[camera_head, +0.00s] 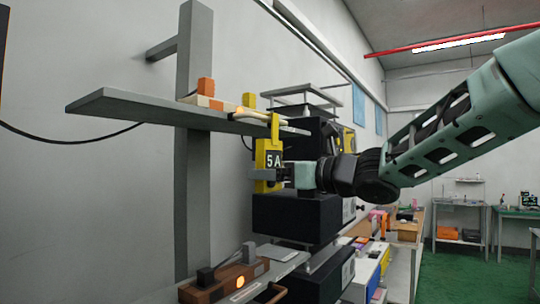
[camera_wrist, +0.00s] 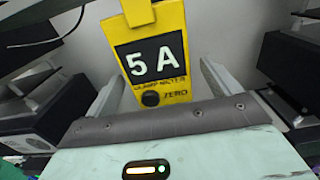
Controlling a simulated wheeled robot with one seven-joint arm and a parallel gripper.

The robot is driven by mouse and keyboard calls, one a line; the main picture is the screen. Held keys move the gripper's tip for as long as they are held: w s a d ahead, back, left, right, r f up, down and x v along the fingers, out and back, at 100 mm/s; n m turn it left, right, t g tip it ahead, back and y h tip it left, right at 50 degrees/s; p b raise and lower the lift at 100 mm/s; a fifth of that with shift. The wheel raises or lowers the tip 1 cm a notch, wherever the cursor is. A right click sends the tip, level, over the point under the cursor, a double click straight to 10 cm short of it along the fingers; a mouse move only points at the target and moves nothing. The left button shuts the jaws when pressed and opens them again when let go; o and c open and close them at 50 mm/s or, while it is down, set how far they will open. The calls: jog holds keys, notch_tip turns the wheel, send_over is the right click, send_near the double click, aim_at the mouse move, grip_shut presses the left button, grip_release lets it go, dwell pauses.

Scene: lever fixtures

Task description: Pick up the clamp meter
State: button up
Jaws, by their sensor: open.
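The clamp meter (camera_head: 268,152) is yellow with a dark display reading "5 A". It hangs upright below the front edge of a grey shelf, its upper part at shelf height. In the wrist view the clamp meter (camera_wrist: 153,55) is straight ahead, with a black knob and the word "ZERO" at its lower end. My gripper (camera_head: 285,174) is at the meter's lower right side in the head view. In the wrist view my gripper (camera_wrist: 158,80) is open, one finger on each side of the meter's lower end, with gaps visible. Its jaws hold nothing.
The grey shelf (camera_head: 130,106) carries orange and cream blocks. Dark boxes (camera_head: 295,217) are stacked behind and below my gripper. A lower ledge holds a brown device (camera_head: 222,281) with a lit orange lamp. Green floor and tables lie at the right.

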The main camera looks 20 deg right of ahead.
jog(key=p+x, duration=0.1)
jog(key=x, duration=0.2)
jog(key=shift+r, duration=0.1)
jog(key=c, duration=1.3)
jog(key=shift+r, duration=0.2)
